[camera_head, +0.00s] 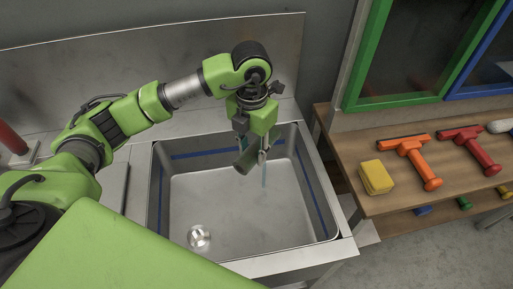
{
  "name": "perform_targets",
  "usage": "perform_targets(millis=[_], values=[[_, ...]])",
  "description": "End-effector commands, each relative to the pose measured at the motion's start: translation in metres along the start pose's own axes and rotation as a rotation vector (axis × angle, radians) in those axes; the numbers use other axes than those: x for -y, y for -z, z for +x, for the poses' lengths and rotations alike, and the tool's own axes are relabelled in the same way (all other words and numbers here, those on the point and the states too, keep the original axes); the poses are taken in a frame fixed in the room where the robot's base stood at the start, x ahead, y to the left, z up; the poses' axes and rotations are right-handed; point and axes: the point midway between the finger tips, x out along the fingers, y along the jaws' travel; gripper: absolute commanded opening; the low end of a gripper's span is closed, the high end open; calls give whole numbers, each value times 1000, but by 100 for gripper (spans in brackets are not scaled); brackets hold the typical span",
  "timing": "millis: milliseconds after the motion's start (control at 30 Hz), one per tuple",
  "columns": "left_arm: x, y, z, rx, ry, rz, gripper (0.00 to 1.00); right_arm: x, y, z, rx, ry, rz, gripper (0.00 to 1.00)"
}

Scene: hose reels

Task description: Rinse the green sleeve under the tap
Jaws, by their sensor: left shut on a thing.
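My left gripper (254,142) points down over the back right part of the steel sink basin (220,215). It is shut on the sleeve (247,161), a short dark grey-green tube held tilted between the fingers. The sleeve is inside the basin's outline, apparently above its floor. A thin pale-blue vertical streak (264,176) shows just right of the sleeve; I cannot tell for sure whether it is running water. I cannot make out the tap, which may be hidden behind my gripper and wrist. My right gripper is not in view.
A blue line runs around the basin walls, with a drain (199,237) at front left. On the wooden bench (385,200) at right lie a yellow sponge (376,177), an orange squeegee (412,158) and a red squeegee (473,148). Green and blue frames stand behind.

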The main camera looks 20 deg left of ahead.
Motion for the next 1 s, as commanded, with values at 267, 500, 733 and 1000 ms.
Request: perform_targets(millis=[267, 500, 733, 1000], values=[[-5, 5, 0, 0, 0, 0, 9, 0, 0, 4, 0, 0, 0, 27], [-5, 6, 0, 0, 0, 0, 9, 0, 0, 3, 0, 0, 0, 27], [-2, 3, 0, 1, 1, 0, 9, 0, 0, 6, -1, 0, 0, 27], [0, -1, 0, 1, 0, -1, 9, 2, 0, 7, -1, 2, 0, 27]])
